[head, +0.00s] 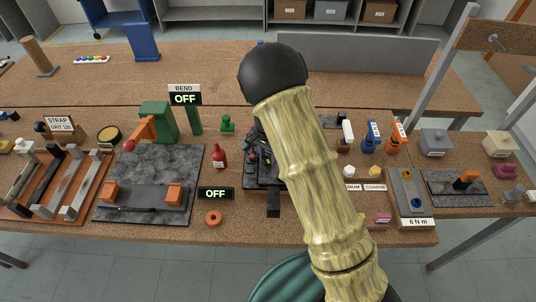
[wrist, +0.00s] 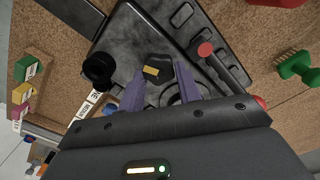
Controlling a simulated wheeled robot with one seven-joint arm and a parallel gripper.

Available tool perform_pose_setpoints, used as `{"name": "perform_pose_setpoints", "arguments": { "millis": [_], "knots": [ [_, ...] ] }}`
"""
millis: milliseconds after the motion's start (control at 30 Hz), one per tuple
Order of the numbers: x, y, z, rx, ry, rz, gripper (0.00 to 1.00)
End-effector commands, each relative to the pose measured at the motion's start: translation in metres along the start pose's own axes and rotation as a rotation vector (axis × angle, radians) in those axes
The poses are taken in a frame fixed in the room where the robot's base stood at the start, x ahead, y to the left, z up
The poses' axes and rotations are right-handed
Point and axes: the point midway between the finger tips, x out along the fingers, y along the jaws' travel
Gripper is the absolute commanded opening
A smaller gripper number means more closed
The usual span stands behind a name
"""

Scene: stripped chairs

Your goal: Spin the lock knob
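A black knob with a yellow mark (wrist: 152,71) sits on a dark machine (wrist: 128,42) in the wrist view. I cannot tell for sure that it is the lock knob. My gripper (wrist: 157,70) has two purple fingers spread apart, one on each side of the knob, with gaps visible. It is open and holds nothing; how far the tips reach down beside the knob is unclear.
On the machine are a red-tipped lever (wrist: 206,50) and a round black knob (wrist: 98,66). A green brush-like piece (wrist: 297,66) lies to the right in the wrist view.

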Motion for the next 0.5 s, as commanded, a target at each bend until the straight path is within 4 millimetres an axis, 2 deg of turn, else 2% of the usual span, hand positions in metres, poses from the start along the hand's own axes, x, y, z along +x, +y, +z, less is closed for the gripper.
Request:
{"name": "perform_pose_setpoints", "arguments": {
  "millis": [33, 100, 500],
  "knots": [
    [-0.0002, -0.0001, 0.0, 0.0, 0.0, 0.0, 0.24],
    [-0.0003, -0.0002, 0.0, 0.0, 0.0, 0.0, 0.1],
    [-0.0003, -0.0006, -0.0007, -0.041, 0.001, -0.001, 0.1]
  ]
}}
